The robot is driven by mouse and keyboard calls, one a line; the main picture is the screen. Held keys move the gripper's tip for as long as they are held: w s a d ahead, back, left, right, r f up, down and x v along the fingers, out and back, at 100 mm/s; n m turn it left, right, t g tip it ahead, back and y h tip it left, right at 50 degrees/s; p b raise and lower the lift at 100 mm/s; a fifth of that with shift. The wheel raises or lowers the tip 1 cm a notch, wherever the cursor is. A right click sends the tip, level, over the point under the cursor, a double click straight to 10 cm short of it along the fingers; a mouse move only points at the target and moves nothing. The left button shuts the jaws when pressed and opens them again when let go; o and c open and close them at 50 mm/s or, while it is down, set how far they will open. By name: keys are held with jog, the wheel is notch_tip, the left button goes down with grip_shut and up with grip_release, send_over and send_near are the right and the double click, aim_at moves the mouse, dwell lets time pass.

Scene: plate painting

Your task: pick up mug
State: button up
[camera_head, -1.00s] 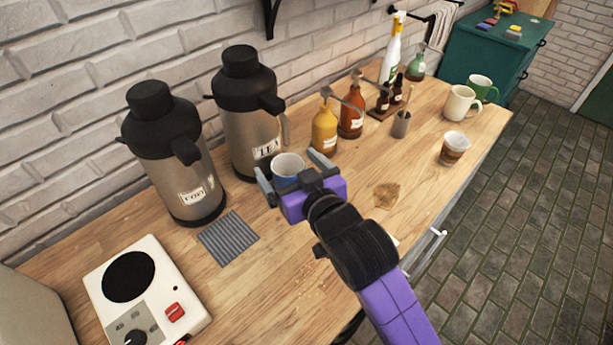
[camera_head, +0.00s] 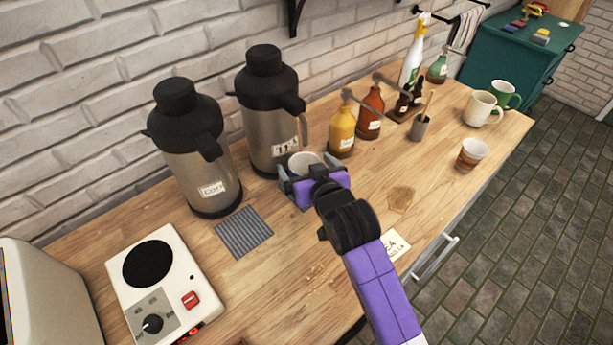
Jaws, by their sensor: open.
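A white mug (camera_head: 304,160) stands on the wooden counter (camera_head: 290,270) in front of the flask labelled TEA. Only its rim and part of its inside show; my gripper hides the rest. My gripper (camera_head: 309,172) is open at the mug, with its fingers on the mug's left and right sides. I cannot tell whether the fingers touch it. Two more mugs, one white (camera_head: 482,108) and one green (camera_head: 505,94), stand at the far right of the counter.
Two tall flasks, one at left (camera_head: 196,160) and one labelled TEA (camera_head: 270,115), stand behind. A yellow bottle (camera_head: 342,133) and a brown bottle (camera_head: 370,115) are close on the right. A hot plate (camera_head: 155,275) sits front left. A paper cup (camera_head: 472,153) stands near the right edge.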

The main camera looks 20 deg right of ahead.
jog(key=shift+w+f, duration=0.1)
jog(key=shift+w, duration=0.1)
jog(key=c, duration=2)
grip_shut()
jog(key=shift+r, duration=0.2)
